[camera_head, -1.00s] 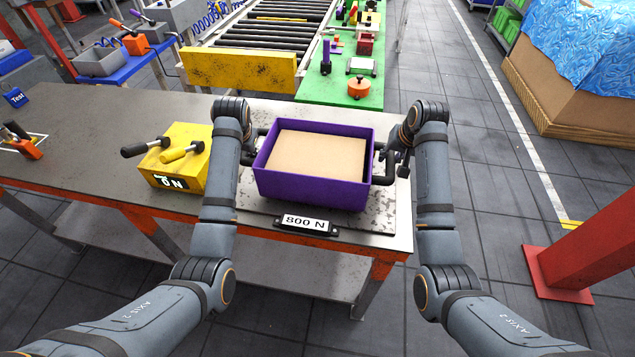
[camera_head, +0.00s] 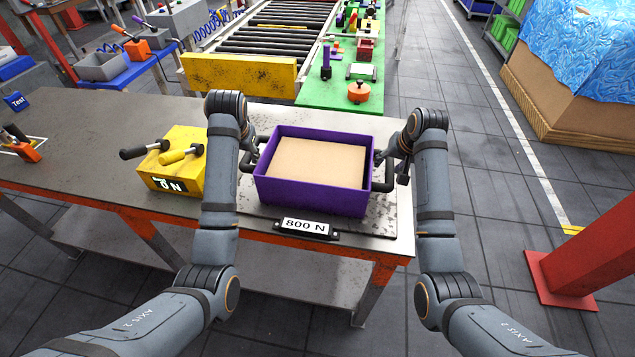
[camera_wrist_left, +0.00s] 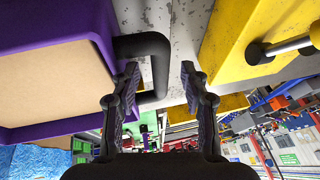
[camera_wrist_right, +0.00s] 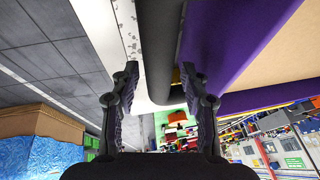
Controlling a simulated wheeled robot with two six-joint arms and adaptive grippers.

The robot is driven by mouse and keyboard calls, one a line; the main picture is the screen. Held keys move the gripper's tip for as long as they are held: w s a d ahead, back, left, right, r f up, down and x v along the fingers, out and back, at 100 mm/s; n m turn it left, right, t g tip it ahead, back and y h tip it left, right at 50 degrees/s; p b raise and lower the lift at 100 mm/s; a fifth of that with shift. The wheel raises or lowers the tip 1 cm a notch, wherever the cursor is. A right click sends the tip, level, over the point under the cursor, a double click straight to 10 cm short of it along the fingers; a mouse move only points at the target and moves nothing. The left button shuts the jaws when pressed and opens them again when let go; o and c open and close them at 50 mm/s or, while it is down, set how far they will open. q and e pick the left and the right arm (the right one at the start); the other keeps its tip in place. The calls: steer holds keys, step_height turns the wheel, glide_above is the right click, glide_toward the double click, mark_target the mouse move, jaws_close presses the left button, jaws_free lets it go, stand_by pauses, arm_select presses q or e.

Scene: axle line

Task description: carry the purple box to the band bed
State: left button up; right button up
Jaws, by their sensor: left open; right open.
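The purple box (camera_head: 310,196) sits upright on the metal bench top, with a tan inside or load filling it. It has a black bar handle on each side. My left gripper (camera_wrist_left: 160,72) is open at the left handle (camera_wrist_left: 140,46), whose bar shows between or just beyond its fingers. My right gripper (camera_wrist_right: 160,70) is open at the right handle (camera_wrist_right: 158,45), whose bar runs between its fingertips in the picture. I cannot tell whether the fingers touch either bar. A roller conveyor (camera_head: 268,43) behind the bench may be the band bed.
A yellow block with two handles (camera_head: 180,176) stands left of the box. A plate labelled 800 N (camera_head: 306,228) is in front of it. A yellow barrier (camera_head: 238,74) closes the conveyor's near end. A green surface (camera_head: 325,92) with small parts lies behind the box. A red post (camera_head: 600,245) stands right.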

arm_select(q)
steer(key=a+v, duration=0.1)
steer(key=v, duration=0.6)
steer(key=shift+d, duration=0.5)
arm_select(e)
steer(key=v, duration=1.2)
arm_select(q)
steer(key=shift+s, duration=0.1)
arm_select(e)
steer(key=shift+d, duration=0.1)
